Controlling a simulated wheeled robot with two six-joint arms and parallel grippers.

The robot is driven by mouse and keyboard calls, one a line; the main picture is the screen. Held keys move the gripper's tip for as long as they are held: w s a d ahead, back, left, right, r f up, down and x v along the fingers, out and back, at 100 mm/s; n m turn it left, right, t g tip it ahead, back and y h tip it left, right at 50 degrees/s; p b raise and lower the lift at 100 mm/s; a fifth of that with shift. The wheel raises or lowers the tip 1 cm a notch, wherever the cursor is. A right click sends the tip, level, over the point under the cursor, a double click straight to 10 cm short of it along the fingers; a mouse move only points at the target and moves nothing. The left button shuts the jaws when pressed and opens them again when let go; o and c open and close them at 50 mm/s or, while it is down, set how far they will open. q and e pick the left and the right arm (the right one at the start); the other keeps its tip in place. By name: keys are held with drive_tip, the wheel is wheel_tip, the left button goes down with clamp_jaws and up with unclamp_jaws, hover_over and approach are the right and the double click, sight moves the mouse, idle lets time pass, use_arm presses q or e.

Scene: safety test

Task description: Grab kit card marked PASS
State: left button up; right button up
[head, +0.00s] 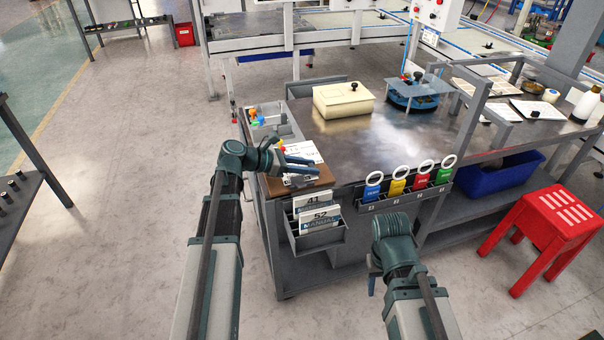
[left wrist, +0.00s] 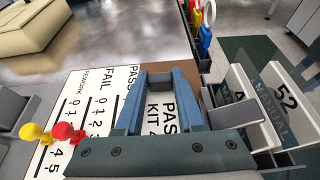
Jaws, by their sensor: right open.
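A white card (left wrist: 160,112) reading "PAS… KIT 4" lies on a brown board, partly covered by my left gripper in the left wrist view. The brown board (head: 325,178) is at the near left corner of the workbench. My left gripper (head: 298,165) is over it; in the left wrist view its fingers (left wrist: 164,78) stand apart, with the card showing between them. Whether they touch the card I cannot tell. A white sheet (left wrist: 92,105) printed PASS, FAIL and REWORK lies beside the card. My right gripper (head: 372,282) is open, low in front of the bench.
Manuals 41 and 52 (head: 320,217) stand in a front holder. Several coloured ring-topped tags (head: 396,185) hang beside it. A cream box (head: 343,101) and a blue round fixture (head: 412,93) stand on the bench (head: 340,150). A red stool (head: 545,225) is at right.

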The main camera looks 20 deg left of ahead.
use_arm(q)
clamp_jaws()
wheel_tip(320, 180, up, 10)
drive_tip(key=p, duration=1)
